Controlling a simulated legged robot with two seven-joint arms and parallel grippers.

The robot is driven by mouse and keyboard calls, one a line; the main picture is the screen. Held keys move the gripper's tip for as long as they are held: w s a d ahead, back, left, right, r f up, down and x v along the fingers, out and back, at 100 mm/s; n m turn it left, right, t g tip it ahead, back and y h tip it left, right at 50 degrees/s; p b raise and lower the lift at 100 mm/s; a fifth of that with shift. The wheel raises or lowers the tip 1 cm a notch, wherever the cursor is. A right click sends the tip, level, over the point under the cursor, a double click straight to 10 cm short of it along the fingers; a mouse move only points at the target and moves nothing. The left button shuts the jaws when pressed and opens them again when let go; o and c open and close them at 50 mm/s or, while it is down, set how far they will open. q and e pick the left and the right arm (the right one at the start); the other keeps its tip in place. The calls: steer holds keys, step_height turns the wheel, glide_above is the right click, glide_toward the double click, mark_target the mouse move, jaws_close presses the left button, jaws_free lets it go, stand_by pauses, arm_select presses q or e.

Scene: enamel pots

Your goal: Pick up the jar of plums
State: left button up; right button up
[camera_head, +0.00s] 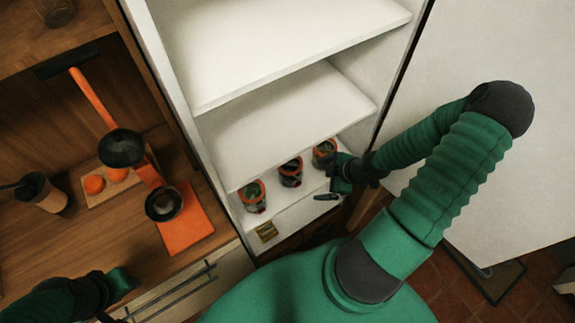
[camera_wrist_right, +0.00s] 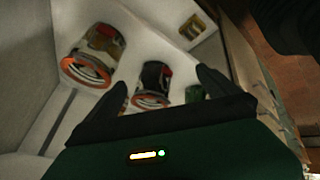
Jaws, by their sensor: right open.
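Three glass jars with orange rings stand in a row on the white cabinet's lowest shelf. The middle jar (camera_head: 290,171) has dark contents and looks like the plums; it also shows in the wrist view (camera_wrist_right: 152,82). My right gripper (camera_head: 329,182) is open and empty, in front of the row near the right jar. In the wrist view its fingers (camera_wrist_right: 162,80) spread to either side of the dark jar, which stands beyond them. Whether they touch it I cannot tell. My left gripper (camera_head: 122,283) is low at the left, over the wooden counter; its jaws are unclear.
Pans, an orange board (camera_head: 185,235) and a cup (camera_head: 40,193) occupy the counter.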

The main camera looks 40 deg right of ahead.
mark_target(299, 166)
steer(key=w, duration=0.2)
steer(key=w+a, duration=0.1)
steer(key=w, duration=0.2)
steer(key=w+a, duration=0.1)
steer(key=w, duration=0.2)
steer(key=shift+w+a+f, duration=0.2)
steer(key=shift+w+f, duration=0.05)
steer(key=b+x, duration=0.1)
steer(key=x, duration=0.2)
steer(key=shift+w+a+f, duration=0.1)
steer(key=shift+f, duration=0.35)
steer(key=shift+w+f, duration=0.3)
steer(key=shift+f, duration=0.05)
steer(key=shift+s+r, duration=0.1)
steer(key=c, duration=1.9)
